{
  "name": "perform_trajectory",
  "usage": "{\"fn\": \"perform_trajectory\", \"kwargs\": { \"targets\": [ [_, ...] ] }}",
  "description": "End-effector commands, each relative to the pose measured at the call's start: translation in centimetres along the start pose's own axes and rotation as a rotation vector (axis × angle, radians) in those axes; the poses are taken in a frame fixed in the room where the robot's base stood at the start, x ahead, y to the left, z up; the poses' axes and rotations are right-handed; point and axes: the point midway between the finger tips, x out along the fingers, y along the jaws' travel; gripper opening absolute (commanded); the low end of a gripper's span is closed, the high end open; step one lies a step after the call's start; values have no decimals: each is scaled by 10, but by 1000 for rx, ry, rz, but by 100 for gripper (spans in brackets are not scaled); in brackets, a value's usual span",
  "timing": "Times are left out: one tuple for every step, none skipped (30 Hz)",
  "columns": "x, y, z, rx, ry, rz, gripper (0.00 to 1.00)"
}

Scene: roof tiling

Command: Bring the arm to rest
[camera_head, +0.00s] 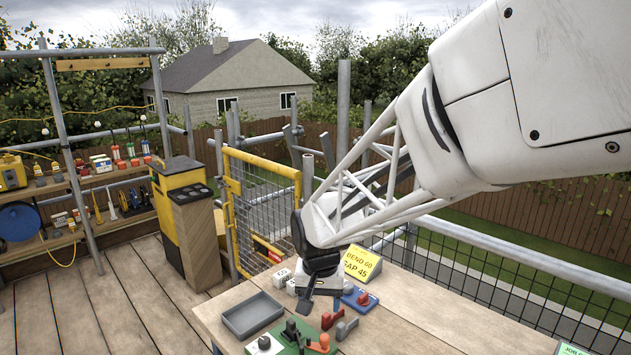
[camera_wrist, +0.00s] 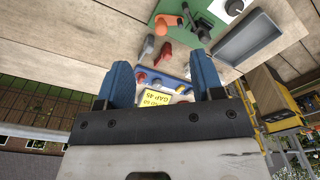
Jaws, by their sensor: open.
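My gripper (camera_head: 305,304) hangs over the wooden workbench (camera_head: 391,331) at the end of my white arm, near a blue board and a yellow sign. In the wrist view my gripper (camera_wrist: 166,80) has its two blue fingers wide apart, with nothing held between them. The bench and its small items show beyond the fingers. The head view shows the fingers dark and partly overlapping, and it is hard to see whether they touch anything below.
A grey tray (camera_head: 252,314), a green board (camera_head: 300,341), a blue board (camera_head: 360,299) and a yellow sign (camera_head: 361,263) are on the bench. A metal rail (camera_head: 530,262) runs behind it. Shelves (camera_head: 80,188) stand at the left, with open plank floor before them.

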Motion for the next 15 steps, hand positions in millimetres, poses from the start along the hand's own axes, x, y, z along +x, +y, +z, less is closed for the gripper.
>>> {"fn": "perform_trajectory", "kwargs": {
  "targets": [
    [-8,12,6,1,9,-3,61],
    [-12,18,10,-1,12,-4,61],
    [-17,26,14,-3,17,-6,61],
    [-21,32,18,-5,20,-7,61],
    [-24,38,23,-7,23,-8,61],
    [-29,46,28,-9,28,-9,61],
    [-32,51,32,-12,31,-10,61],
    [-36,57,36,-13,35,-11,61],
    [-40,65,42,-14,40,-12,61],
    [-43,70,46,-17,45,-13,61],
    [-46,75,51,-19,48,-14,61],
    [-50,83,57,-21,53,-15,61],
    [-53,88,61,-23,57,-15,61],
    [-55,93,66,-24,61,-16,61],
    [-58,100,73,-27,66,-16,61]
  ]
}}
